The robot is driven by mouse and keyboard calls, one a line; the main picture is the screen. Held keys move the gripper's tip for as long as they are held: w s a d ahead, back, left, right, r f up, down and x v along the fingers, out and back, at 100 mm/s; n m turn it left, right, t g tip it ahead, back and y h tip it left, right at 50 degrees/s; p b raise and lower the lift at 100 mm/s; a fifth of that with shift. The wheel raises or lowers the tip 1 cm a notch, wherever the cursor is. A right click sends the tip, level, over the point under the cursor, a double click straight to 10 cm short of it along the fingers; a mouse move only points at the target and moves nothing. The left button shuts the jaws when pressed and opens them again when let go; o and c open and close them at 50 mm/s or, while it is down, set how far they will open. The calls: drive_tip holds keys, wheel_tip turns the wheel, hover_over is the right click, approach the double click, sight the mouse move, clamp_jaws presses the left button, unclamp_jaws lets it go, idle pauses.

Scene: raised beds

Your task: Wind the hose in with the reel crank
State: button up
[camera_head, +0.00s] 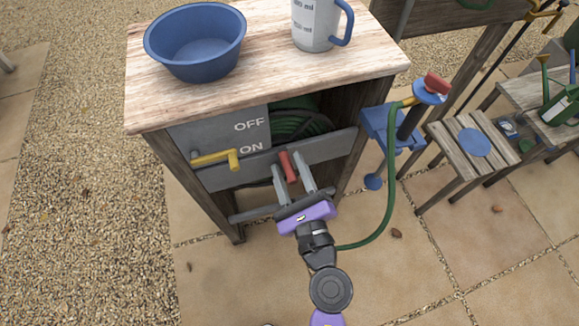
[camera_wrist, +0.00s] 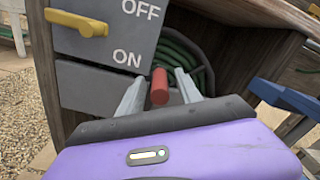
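The reel crank's red handle (camera_head: 289,166) points out from the cabinet front; it also shows in the wrist view (camera_wrist: 159,87). My gripper (camera_head: 288,163) is open, with one finger on each side of the handle. In the wrist view a gap shows between the handle and each finger. The coiled green hose (camera_head: 300,122) sits in the dark opening behind, partly hidden by the front board. A green hose length (camera_head: 389,190) hangs from the post at right and runs down behind my gripper. The crank's arm is hidden.
A yellow lever (camera_head: 215,159) sticks out beside the OFF and ON marks, left of the crank. A blue bowl (camera_head: 195,45) and a measuring jug (camera_head: 315,25) stand on the cabinet top (camera_head: 270,65). A slatted stool (camera_head: 470,148) stands at right.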

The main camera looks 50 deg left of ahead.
drive_tip(key=shift+d, duration=0.1)
drive_tip(key=v, duration=0.7)
drive_tip(key=shift+d, duration=0.3)
drive_tip(key=shift+s, duration=0.15)
